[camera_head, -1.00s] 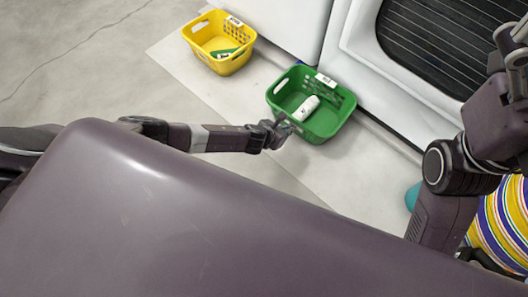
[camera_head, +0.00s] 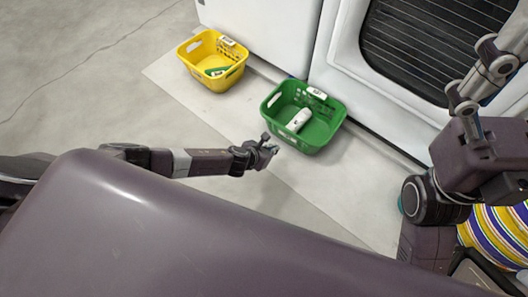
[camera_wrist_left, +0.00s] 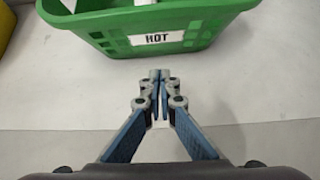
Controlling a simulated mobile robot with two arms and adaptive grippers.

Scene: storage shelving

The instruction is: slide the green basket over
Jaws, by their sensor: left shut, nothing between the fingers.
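The green basket (camera_head: 318,139) stands upright on the floor in front of the white appliance, with white items inside. In the left wrist view, its near wall (camera_wrist_left: 205,36) carries a white "HOT" label (camera_wrist_left: 157,38). My left gripper (camera_head: 270,153) is low, in front of the basket's near side, with a small gap visible. In the wrist view, the left fingers (camera_wrist_left: 160,76) are shut, empty and point at the basket below the label. My right arm (camera_head: 480,155) rises at the right edge; its finger state is unclear.
A yellow basket (camera_head: 235,78) with items stands left of the green one. A white appliance (camera_head: 335,65) with a dark ribbed panel is close behind. A striped round object (camera_head: 495,230) is at the lower right.

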